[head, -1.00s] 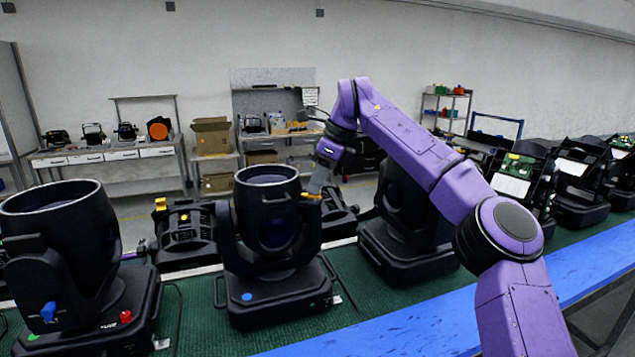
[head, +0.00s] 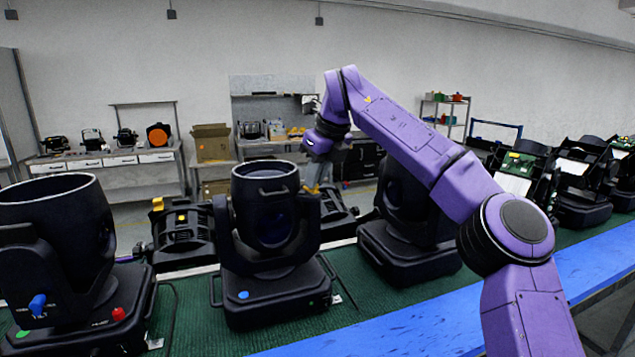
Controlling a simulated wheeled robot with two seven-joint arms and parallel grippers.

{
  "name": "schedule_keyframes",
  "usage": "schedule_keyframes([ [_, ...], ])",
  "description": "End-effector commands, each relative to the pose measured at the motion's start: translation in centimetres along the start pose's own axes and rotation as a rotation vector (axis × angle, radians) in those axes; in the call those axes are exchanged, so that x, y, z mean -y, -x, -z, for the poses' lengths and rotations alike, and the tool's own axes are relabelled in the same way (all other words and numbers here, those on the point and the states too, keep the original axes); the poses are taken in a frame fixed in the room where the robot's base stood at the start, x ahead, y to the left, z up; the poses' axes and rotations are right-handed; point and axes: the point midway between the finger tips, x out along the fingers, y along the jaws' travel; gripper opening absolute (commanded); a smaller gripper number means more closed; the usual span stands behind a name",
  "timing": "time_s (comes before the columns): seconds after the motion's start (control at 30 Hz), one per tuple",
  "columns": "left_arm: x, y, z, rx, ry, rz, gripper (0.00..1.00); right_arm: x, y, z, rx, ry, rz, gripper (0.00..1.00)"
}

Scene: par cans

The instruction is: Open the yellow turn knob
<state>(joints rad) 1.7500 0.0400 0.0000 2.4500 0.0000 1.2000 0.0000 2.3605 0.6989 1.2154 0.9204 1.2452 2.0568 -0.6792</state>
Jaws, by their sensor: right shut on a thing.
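The yellow turn knob (head: 311,190) is small and sits on top of the right yoke arm of the middle black par can (head: 265,215). My right gripper (head: 315,182) comes down onto it from above, shut on the knob. The fingers hide most of the knob, so how far it is turned cannot be told. My left gripper is not in view.
Another par can (head: 60,235) with a blue and a red knob stands at the left, and one (head: 405,225) stands close at the right, behind my arm. They stand on a green mat (head: 200,325) beside a blue edge rail (head: 400,325). A yellow piece (head: 158,203) shows on a unit behind.

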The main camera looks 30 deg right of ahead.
Motion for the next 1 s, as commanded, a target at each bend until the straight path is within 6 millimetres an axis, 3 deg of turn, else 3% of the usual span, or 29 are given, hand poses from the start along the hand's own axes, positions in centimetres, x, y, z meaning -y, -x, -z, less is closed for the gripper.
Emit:
schedule_keyframes([
  [0.4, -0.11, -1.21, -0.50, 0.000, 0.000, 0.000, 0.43, -0.33, -0.48, 0.09, -0.010, -0.361, 0.151, 0.00],
  [1.0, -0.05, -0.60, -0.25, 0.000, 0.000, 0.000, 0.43, -0.47, -0.36, -0.12, -0.009, -0.829, 0.346, 0.00],
])
